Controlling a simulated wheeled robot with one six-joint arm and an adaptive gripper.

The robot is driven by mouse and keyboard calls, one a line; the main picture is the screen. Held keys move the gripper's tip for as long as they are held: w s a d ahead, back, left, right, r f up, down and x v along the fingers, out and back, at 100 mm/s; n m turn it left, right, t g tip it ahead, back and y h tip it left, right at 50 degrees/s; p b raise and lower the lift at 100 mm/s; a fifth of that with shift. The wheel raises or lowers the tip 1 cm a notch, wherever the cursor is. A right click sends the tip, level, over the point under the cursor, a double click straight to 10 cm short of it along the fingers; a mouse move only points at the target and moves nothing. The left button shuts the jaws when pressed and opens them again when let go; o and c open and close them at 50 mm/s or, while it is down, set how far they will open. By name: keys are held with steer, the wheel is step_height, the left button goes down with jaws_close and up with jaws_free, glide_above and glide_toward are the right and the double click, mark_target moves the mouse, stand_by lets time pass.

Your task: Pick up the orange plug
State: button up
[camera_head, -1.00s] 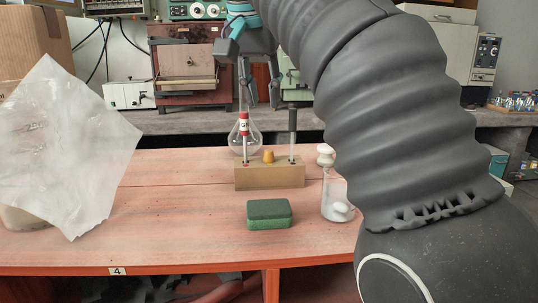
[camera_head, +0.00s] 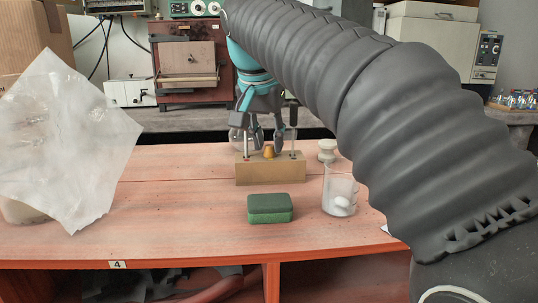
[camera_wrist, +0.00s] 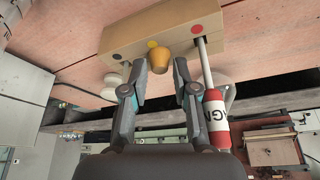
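The orange plug (camera_head: 269,151) stands upright at the middle of the wooden block (camera_head: 270,174), between two rods. In the wrist view the plug (camera_wrist: 159,61) shows between and just beyond my two fingertips, near a yellow dot on the block (camera_wrist: 155,27). My gripper (camera_head: 260,138) hangs over the block with its fingers apart; in the wrist view the gripper (camera_wrist: 161,78) is open, with gaps visible beside the plug. I cannot tell whether either fingertip touches it. The plug's base meets the block's top.
A rod with a red-and-white handle (camera_wrist: 214,118) stands close beside one finger. A dark-handled rod (camera_head: 294,120) stands right of the plug. A green sponge (camera_head: 269,208) and a glass beaker (camera_head: 340,192) are in front. A translucent sheet (camera_head: 65,140) is at left.

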steer(key=shift+w+d+f, duration=0.1)
steer(key=shift+w+f, duration=0.15)
steer(key=shift+f, duration=0.25)
steer(key=c, duration=0.4)
steer(key=shift+o, duration=0.2)
